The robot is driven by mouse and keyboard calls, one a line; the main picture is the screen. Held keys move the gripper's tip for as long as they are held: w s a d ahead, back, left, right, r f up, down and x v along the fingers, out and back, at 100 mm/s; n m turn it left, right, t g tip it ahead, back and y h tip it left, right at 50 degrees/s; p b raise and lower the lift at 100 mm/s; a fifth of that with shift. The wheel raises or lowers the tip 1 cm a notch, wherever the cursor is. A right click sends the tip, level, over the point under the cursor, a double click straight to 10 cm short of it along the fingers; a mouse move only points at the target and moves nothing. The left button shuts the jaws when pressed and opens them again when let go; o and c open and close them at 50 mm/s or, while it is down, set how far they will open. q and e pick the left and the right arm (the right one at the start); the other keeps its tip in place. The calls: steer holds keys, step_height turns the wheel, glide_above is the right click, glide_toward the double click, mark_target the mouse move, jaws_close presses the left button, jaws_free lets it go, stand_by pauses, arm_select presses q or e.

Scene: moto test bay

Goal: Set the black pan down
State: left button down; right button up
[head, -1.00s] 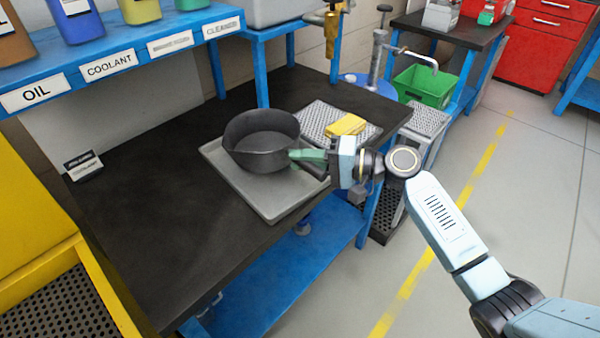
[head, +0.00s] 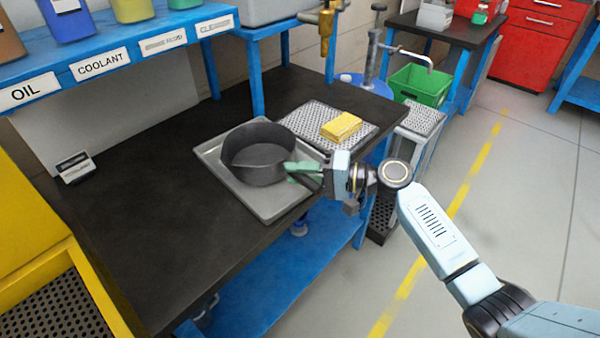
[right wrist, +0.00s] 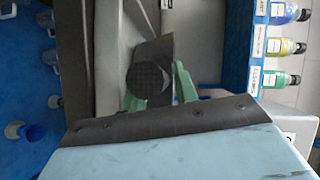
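The black pan (head: 258,152) is upright over the grey tray (head: 268,208) on the dark workbench. Its base appears to be at or very near the tray surface; I cannot tell for sure whether it touches. My right gripper (head: 303,171) has green fingers and is at the pan's handle, on the pan's right side. In the right wrist view the dark handle (right wrist: 150,80) lies between the two green fingers, which look closed on it. The pan's bowl is mostly hidden there. My left gripper is not in view.
A yellow sponge (head: 341,126) lies on a perforated metal plate (head: 300,124) behind the tray. A blue shelf (head: 110,62) with labelled bottles stands at the back left. A small dark label stand (head: 75,167) is at the left. The bench's left part is clear.

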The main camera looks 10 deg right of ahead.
steer(key=shift+r, duration=0.1)
steer(key=v, duration=1.2)
step_height(320, 180, down, 16)
steer(key=d+m+h, duration=0.3)
steer(key=h, duration=0.2)
steer(key=s+d+f+g+h, duration=0.1)
steer(key=s+f+h, duration=0.1)
steer(key=s+f, duration=0.35)
steer(key=s+d+f+h, duration=0.2)
steer(key=s+f, duration=0.1)
steer(key=f, duration=0.6)
steer(key=s+d+f+g+h, duration=0.15)
steer(key=s+f, duration=0.25)
steer(key=f, duration=0.4)
steer(key=s+f+n+g+h, duration=0.1)
steer(key=s+f+n, duration=0.2)
steer(key=s, duration=0.7)
steer(key=s+f+n+g+h, duration=0.1)
steer(key=s+f+n+h, duration=0.1)
steer(key=s+f, duration=0.4)
steer(key=s+f+n+g+h, duration=0.1)
steer(key=s+f+n, duration=0.3)
steer(key=s, duration=1.1)
steer(key=shift+s+a+f+h, duration=0.25)
steer(key=shift+a+f+h, duration=0.25)
steer(key=shift+f, duration=0.3)
